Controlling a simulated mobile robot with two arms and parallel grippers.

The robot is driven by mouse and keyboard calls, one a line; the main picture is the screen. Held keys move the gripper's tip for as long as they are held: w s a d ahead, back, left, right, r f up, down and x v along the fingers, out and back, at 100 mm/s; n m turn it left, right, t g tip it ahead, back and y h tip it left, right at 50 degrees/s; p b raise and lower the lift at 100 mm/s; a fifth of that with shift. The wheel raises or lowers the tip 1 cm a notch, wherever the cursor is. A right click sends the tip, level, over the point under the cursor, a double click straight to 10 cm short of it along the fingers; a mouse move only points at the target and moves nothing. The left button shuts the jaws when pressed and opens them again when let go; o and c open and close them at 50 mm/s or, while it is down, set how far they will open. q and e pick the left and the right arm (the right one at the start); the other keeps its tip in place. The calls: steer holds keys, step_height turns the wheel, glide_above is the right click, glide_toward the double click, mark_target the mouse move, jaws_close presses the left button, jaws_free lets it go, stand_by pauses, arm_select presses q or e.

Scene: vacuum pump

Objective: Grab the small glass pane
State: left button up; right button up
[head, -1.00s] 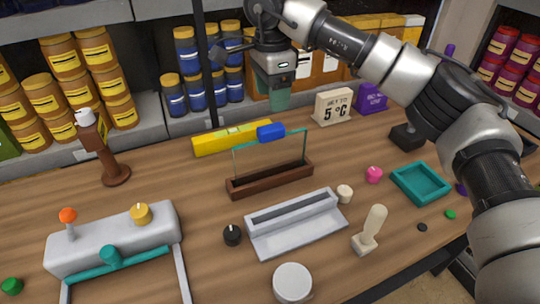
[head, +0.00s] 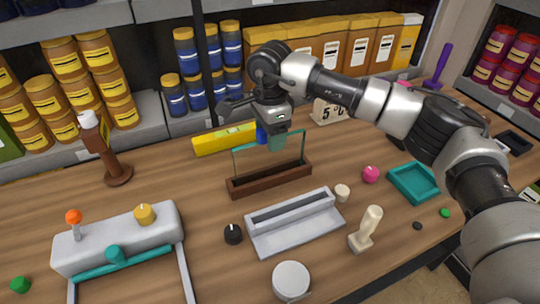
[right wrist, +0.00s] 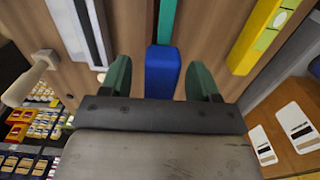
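The small glass pane (head: 245,161) stands upright in a dark brown wooden holder (head: 270,178) on the table. It is clear with a greenish edge and has a blue handle block (head: 262,132) on its top edge. My right gripper (head: 277,143) is just above the pane at the handle and partly hides it. In the right wrist view the blue handle (right wrist: 163,72) sits between the two green fingers of my right gripper (right wrist: 161,80), with gaps on both sides, so it is open. My left gripper is out of view.
A yellow spirit level (head: 215,141) lies behind the holder. A grey slotted block (head: 295,222), a black knob (head: 233,234) and a white round jar (head: 291,281) are in front. A teal tray (head: 415,182) is at right, a brown dispenser bottle (head: 112,160) at left. Shelves stand behind.

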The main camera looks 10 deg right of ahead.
jaws_close()
steer(key=shift+r, duration=0.15)
